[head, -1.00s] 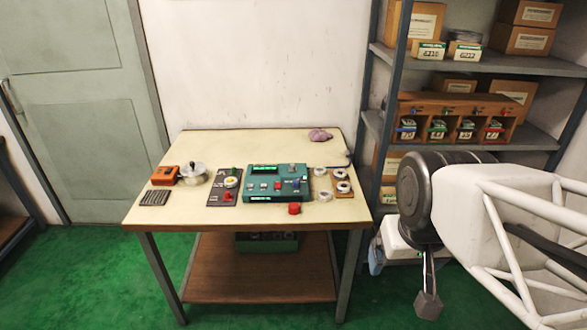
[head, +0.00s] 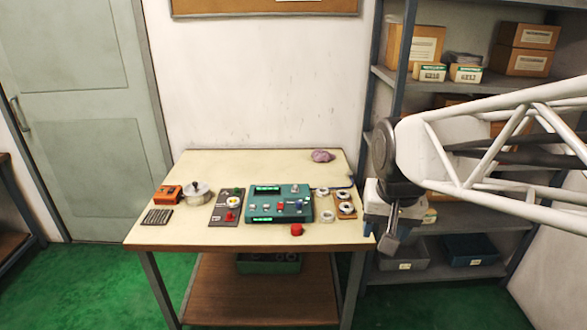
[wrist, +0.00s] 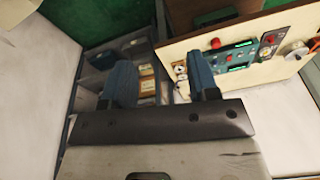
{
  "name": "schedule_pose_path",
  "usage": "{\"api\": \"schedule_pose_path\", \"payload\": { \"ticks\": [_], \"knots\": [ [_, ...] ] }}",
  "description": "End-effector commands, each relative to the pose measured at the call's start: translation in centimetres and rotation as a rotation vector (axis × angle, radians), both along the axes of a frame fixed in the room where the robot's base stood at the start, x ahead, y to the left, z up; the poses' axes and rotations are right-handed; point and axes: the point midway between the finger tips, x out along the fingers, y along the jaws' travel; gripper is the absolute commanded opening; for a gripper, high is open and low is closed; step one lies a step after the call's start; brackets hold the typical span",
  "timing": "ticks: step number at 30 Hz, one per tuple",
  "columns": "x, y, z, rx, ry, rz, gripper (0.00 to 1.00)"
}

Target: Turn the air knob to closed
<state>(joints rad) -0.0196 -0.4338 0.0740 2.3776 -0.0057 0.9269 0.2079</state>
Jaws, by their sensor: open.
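A teal control panel (head: 284,197) lies on the table, with green-lit displays, small buttons, a blue knob (head: 299,205) and a grey knob (head: 294,188). A red round piece (head: 296,229) sits just in front of the panel. The labels are too small to read, so I cannot tell which control is the air knob. The panel also shows in the wrist view (wrist: 234,57), tilted at upper right. My gripper (head: 389,242) hangs right of the table, apart from the panel. In the wrist view its blue fingers (wrist: 161,60) stand apart with nothing between them.
White bearing rings (head: 327,216) and a small brown board with rings (head: 347,211) lie right of the panel. A dark board with a red button (head: 216,212), a metal pot (head: 198,193) and an orange box (head: 167,193) lie left. A purple cloth (head: 322,156) lies behind. Shelves (head: 481,84) stand right.

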Motion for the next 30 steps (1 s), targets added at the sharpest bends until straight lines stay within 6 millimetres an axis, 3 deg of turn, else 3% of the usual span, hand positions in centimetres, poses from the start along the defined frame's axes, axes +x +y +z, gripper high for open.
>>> {"api": "schedule_pose_path", "payload": {
  "ticks": [15, 30],
  "knots": [
    [11.8, 1.8, -0.2, 0.038, 0.038, -0.163, 0.55],
    [23.1, 4.2, -2.9, 0.066, 0.074, -0.323, 0.55]
  ]
}}
